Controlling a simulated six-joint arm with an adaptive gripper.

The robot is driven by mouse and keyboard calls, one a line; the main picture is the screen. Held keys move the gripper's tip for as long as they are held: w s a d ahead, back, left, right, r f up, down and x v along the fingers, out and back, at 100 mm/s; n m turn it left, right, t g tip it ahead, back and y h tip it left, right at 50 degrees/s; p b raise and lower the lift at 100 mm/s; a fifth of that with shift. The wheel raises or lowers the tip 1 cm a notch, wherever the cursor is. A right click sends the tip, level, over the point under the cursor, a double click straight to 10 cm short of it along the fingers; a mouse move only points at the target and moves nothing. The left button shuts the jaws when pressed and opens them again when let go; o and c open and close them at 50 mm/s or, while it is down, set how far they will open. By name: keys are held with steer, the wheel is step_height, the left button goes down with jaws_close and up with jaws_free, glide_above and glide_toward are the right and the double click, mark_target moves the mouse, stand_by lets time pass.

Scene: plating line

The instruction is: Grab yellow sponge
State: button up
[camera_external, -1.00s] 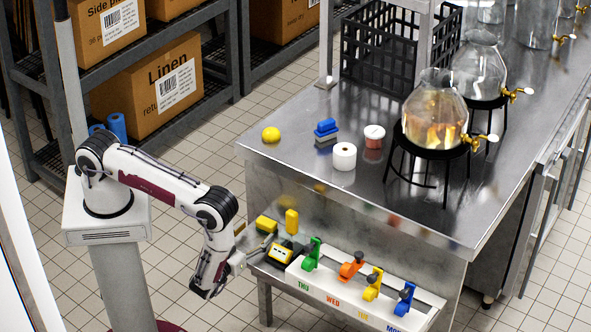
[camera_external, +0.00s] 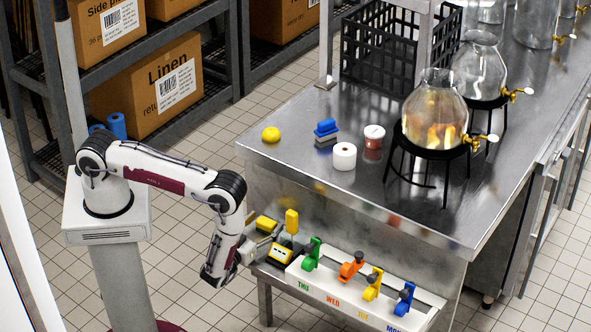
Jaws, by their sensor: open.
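Several yellow things sit at the left end of the low shelf on the table's near side. A yellow block (camera_external: 266,222) lies at the back left, an upright yellow piece (camera_external: 291,217) stands to its right, and a yellow item with a pale label (camera_external: 280,253) is in front. Which is the yellow sponge is not clear at this size. My gripper (camera_external: 269,239) is open and points right, close among these yellow things. Its fingers are small and partly lost against them, so contact cannot be told.
A white rack (camera_external: 330,287) with green, orange, yellow and blue clips is right of the gripper. The steel tabletop (camera_external: 290,165) overhangs the shelf. On it are a yellow round object (camera_external: 271,134), a blue-topped brush (camera_external: 326,130), a white roll (camera_external: 344,156) and glass dispensers (camera_external: 434,110).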

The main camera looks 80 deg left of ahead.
steer(key=c, duration=1)
steer(key=shift+r, duration=0.1)
steer(key=shift+s+d+r, duration=0.1)
steer(key=shift+d+r, duration=0.05)
steer(key=shift+r, duration=0.75)
step_height(320, 180, up, 5)
steer(key=v, duration=1.3)
steer(key=s+a+v, duration=0.1)
steer(key=v, duration=0.5)
steer(key=shift+s+d, duration=0.2)
